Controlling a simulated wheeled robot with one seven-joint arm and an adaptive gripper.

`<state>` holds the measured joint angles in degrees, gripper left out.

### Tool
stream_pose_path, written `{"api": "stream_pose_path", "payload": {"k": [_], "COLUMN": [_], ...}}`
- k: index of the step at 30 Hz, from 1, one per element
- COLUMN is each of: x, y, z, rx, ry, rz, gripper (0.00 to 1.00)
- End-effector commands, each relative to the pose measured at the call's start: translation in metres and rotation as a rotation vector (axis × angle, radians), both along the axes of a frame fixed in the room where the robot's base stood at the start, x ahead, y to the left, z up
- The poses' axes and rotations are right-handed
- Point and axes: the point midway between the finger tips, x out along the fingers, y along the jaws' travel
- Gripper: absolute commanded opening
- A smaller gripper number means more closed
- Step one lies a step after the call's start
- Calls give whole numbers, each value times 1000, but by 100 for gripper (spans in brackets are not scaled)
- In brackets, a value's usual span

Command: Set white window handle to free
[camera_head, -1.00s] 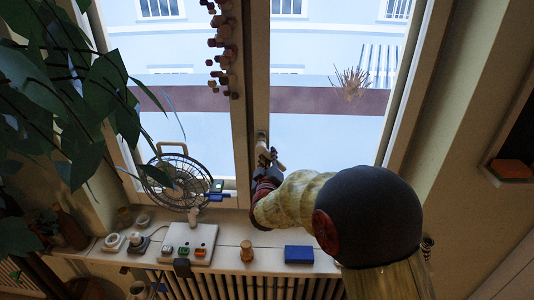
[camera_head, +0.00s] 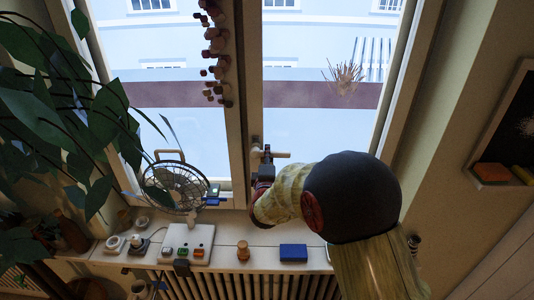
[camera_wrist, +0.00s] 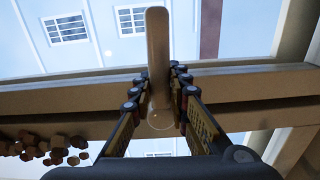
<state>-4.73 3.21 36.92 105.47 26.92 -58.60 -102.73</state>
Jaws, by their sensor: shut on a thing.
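The white window handle (camera_head: 282,155) is on the middle frame post of the window and points to the right, about level, in the head view. Its pivot end (camera_head: 257,153) is on the post. In the wrist view the handle (camera_wrist: 157,45) stands upright between the fingers, and its free end reaches past them. My gripper (camera_head: 266,155) is at the handle, close to the post. In the wrist view my gripper (camera_wrist: 158,82) has one finger on each side of the handle and is shut on it. My arm hides the post below.
A fan (camera_head: 174,186) stands on the sill at the left. A white switch box (camera_head: 188,243), a wooden piece (camera_head: 243,251) and a blue box (camera_head: 293,253) lie along the sill. Wooden beads (camera_head: 213,45) hang left of the post. Plant leaves (camera_head: 75,110) fill the left side.

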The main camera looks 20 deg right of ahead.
Motion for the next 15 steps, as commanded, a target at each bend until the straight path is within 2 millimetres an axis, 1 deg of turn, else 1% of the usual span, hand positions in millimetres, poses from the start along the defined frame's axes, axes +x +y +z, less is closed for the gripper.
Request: {"api": "stream_pose_path", "payload": {"k": [6,15], "x": [0,0], "y": [1,1], "z": [1,1], "rx": [-43,-52], "ry": [16,19], "rz": [1,1], "gripper": [0,0]}}
